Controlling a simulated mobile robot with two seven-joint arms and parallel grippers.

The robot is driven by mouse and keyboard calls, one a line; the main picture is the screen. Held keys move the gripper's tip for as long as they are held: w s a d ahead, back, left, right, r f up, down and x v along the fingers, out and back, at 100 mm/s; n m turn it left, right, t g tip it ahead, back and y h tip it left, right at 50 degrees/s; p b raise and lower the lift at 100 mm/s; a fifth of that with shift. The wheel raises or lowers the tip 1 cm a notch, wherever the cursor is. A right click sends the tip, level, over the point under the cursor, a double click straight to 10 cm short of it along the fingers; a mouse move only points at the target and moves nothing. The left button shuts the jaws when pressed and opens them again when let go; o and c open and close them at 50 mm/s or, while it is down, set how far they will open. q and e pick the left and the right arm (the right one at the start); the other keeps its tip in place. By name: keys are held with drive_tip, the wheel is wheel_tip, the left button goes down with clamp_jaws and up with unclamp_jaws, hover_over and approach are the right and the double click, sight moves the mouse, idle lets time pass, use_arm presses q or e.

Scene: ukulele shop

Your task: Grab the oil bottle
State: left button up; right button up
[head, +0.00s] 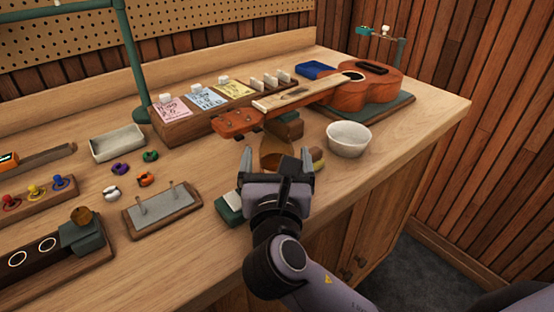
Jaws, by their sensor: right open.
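My right gripper (277,166) is open, its two fingers spread apart and pointing away from me over the workbench. An amber-brown rounded thing (275,148) shows between and beyond the fingers; it may be the oil bottle, but my gripper hides its lower part, so I cannot tell for sure. I cannot tell whether the fingers touch it. A small yellowish and reddish piece (317,157) shows just right of the right finger. My left gripper is not in view.
A white bowl (348,139) stands right of my gripper. A green block (229,208) is close left of my wrist. A metal plate with pegs (160,206) lies farther left.

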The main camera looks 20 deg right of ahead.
drive_tip(key=shift+c, duration=0.3)
drive_tip(key=c, duration=1.1)
drive_tip(key=shift+r, duration=0.15)
